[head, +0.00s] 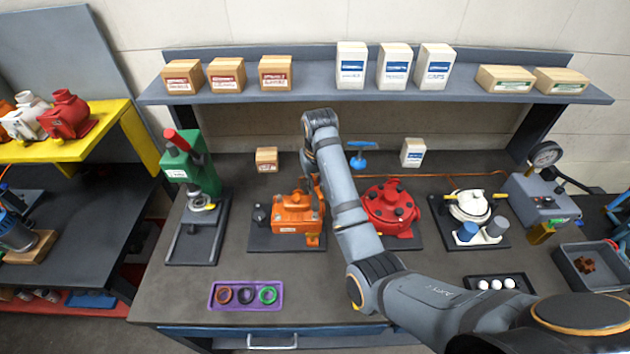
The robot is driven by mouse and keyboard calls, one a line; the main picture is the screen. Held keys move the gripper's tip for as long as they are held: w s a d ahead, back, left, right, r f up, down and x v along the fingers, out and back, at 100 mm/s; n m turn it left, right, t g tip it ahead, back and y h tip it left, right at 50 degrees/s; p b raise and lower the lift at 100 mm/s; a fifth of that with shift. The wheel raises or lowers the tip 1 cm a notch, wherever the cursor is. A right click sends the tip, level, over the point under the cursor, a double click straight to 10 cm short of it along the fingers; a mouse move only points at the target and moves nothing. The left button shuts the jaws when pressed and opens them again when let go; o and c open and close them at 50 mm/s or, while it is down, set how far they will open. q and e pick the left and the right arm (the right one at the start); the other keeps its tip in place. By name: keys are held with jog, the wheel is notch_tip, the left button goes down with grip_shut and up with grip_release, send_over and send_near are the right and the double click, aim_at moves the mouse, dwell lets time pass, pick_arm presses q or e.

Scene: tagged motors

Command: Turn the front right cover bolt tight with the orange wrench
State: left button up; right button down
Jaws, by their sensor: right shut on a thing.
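My right arm reaches in from the lower right, and its right gripper (314,200) points down at the right side of the orange motor (290,214). It is shut on a slim thing, taken to be the orange wrench, with little of it showing. The orange wrench is hard to tell from the motor's orange body. The motor sits on a dark base plate, with dark bolts on its cover. Its front right cover bolt is hidden at or behind the gripper, so I cannot tell whether the wrench is on it. My left gripper is not in view.
A red motor (388,205) stands just right of my forearm, and a cream motor (469,206) farther right. A green press (190,166) stands left. A purple tray (213,301) with rings lies at the front. The bench between press and orange motor is clear.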

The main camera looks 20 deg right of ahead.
jog(key=shift+f+n, duration=0.1)
jog(key=shift+n, duration=1.1)
jog(key=shift+f+n+y, duration=0.15)
jog(key=shift+n+y, duration=0.15)
jog(key=shift+n, duration=0.7)
jog(key=shift+w+f+n, duration=0.15)
jog(key=shift+n, duration=0.95)
jog(key=n, duration=0.6)
jog(key=shift+f+g+y, duration=0.3)
jog(key=shift+g, duration=0.1)
jog(key=n, duration=0.3)
jog(key=shift+f, duration=0.15)
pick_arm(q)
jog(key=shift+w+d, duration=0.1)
pick_arm(e)
jog(key=shift+n, duration=0.3)
jog(key=shift+f, duration=0.15)
